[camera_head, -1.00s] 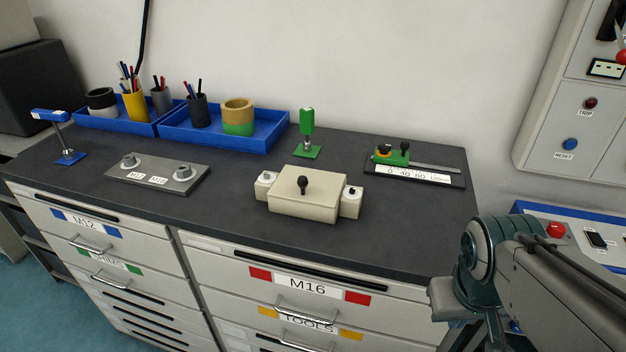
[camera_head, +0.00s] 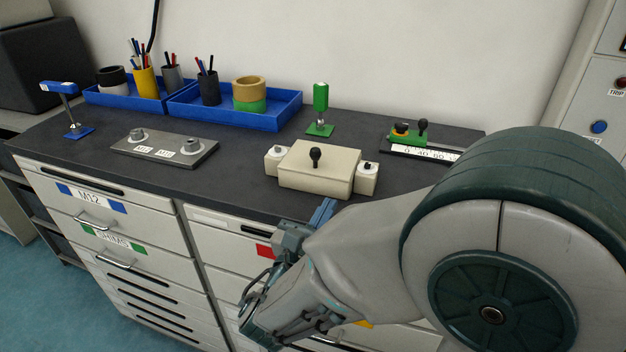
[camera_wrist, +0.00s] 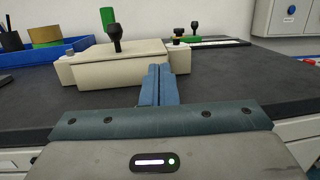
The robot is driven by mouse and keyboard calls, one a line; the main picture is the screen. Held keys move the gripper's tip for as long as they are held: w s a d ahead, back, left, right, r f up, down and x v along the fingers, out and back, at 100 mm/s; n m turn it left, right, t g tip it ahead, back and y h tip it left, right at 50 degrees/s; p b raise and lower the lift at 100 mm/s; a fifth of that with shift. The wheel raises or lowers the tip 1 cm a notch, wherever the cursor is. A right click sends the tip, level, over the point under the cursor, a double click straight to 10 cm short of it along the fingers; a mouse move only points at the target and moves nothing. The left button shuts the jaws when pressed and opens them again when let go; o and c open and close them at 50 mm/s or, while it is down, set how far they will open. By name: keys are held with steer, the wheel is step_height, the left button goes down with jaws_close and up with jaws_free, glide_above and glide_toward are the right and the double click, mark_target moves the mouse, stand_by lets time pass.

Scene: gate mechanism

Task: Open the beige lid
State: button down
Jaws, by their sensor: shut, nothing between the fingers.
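The beige lid (camera_head: 325,160) is the top of a beige box on the dark worktop, with a black knob (camera_head: 315,156) standing up from it. The lid looks closed. In the wrist view the lid (camera_wrist: 121,50) is ahead and left of centre, with its black knob (camera_wrist: 115,36) on top. My gripper (camera_wrist: 155,77) shows in the wrist view with its blue fingers shut together and empty. In the head view my gripper (camera_head: 325,208) is at the worktop's front edge, in front of the box and apart from the knob.
Beige side blocks (camera_head: 367,177) with small knobs flank the box. A green-handled tool (camera_head: 320,105) stands behind it. A slide with a scale (camera_head: 422,148) is at the right. A grey plate (camera_head: 165,149) lies left. Blue trays (camera_head: 235,115) stand at the back.

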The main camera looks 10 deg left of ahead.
mark_target(315, 161)
steer(key=s+a+n+t+y, duration=0.1)
steer(key=a+n+y, duration=0.2)
steer(key=a, duration=0.2)
steer(key=w, duration=0.3)
steer(key=w+r+p, duration=0.1)
steer(key=w, duration=0.2)
steer(key=w+p, duration=0.1)
steer(key=w, duration=0.2)
steer(key=shift+w+d+r, duration=0.1)
steer(key=shift+d+r, duration=0.05)
steer(key=shift+r, duration=0.1)
steer(key=shift+r, duration=0.15)
